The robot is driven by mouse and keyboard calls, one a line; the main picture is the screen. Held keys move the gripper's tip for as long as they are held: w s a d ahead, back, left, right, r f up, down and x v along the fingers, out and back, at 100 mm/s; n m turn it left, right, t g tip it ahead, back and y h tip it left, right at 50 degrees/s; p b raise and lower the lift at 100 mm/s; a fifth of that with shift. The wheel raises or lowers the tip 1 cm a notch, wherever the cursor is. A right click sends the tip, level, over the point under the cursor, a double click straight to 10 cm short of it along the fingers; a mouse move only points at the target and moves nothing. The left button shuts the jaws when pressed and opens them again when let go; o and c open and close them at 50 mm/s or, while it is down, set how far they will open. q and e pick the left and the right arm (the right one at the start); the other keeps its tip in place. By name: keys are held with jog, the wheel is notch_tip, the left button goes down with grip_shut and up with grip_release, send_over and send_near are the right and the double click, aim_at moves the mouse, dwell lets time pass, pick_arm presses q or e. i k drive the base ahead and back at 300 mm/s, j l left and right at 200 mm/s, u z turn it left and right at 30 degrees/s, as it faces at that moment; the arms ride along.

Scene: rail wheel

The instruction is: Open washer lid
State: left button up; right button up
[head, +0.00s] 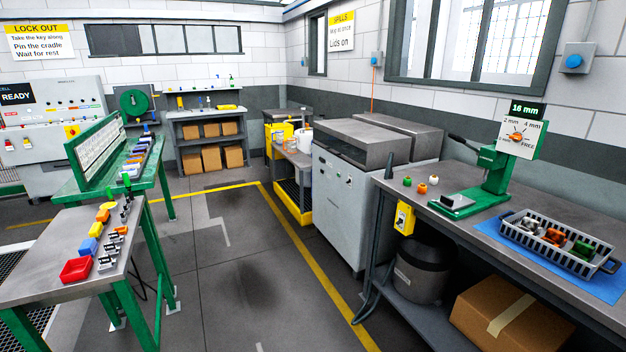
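The washer (345,205) is a grey metal cabinet against the right wall, past the near right bench. Its lid (362,138) is a darker grey metal cover on top and looks lowered over the cabinet. A few small knobs or lights sit on the washer's front panel. Neither of my grippers shows in the head view, and nothing of mine touches the washer.
A right bench (462,222) holds a green press (490,180) and a grey basket (556,240). A left green-legged bench (65,238) carries coloured bins. A yellow floor line (305,250) runs along the washer's front. The floor between the benches is clear.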

aim_at(378, 142)
jog(key=i, duration=0.8)
jog(key=i+u, duration=0.1)
jog(key=i, duration=0.7)
jog(key=i+l+u, duration=0.1)
jog(key=i, duration=0.7)
jog(key=i+l, duration=0.25)
jog(key=i, duration=0.55)
